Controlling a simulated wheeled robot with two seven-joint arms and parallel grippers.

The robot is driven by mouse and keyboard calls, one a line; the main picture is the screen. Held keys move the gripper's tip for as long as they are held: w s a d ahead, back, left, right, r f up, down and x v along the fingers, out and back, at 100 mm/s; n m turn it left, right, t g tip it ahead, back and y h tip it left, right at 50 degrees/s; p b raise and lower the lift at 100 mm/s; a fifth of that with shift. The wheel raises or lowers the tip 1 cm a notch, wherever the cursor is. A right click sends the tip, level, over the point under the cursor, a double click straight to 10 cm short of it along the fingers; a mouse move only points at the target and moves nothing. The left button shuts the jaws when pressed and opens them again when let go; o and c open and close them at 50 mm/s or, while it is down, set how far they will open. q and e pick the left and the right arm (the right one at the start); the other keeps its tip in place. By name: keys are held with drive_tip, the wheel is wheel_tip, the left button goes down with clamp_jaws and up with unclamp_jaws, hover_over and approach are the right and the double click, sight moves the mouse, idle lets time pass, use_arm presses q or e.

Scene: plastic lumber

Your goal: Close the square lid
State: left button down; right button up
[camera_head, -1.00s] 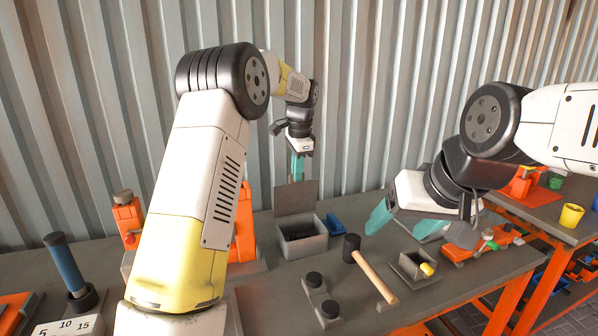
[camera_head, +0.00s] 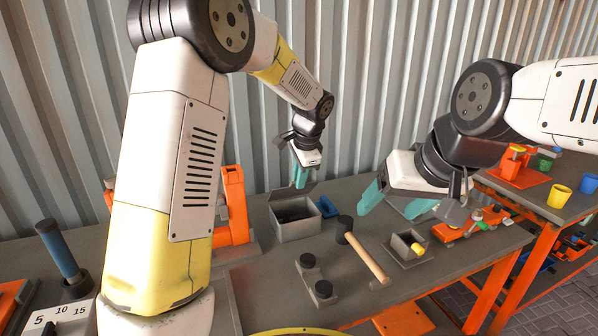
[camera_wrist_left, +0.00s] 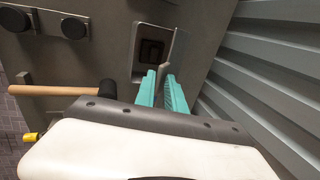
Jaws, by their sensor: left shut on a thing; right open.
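The grey square box (camera_head: 297,228) stands on the workbench with its top open and its dark inside showing. Its hinged square lid (camera_head: 285,193) is at the box's back edge and looks tilted; its exact angle is hard to tell. My left gripper (camera_head: 301,186) is at the lid, its teal fingers shut on it. In the left wrist view, a grey piece of the lid (camera_wrist_left: 164,70) sits between the fingers (camera_wrist_left: 162,78), beside the box opening (camera_wrist_left: 151,50). My right gripper (camera_head: 387,211) is open and empty above the bench, right of the box.
A blue piece (camera_head: 327,207) lies right of the box. A mallet (camera_head: 362,250), a block with two black knobs (camera_head: 315,277) and a small grey box with a yellow peg (camera_head: 408,247) are in front and right. The corrugated wall (camera_head: 360,80) is close behind.

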use_arm(q)
drive_tip(key=shift+s+f, duration=0.15)
drive_tip(key=shift+f, duration=0.05)
drive_tip(key=c, duration=1.6)
unclamp_jaws()
drive_tip(key=shift+o, duration=0.2)
drive_tip(key=shift+r, duration=0.1)
drive_tip(key=v, duration=0.7)
drive_tip(key=shift+r, duration=0.35)
drive_tip(key=shift+d, duration=0.1)
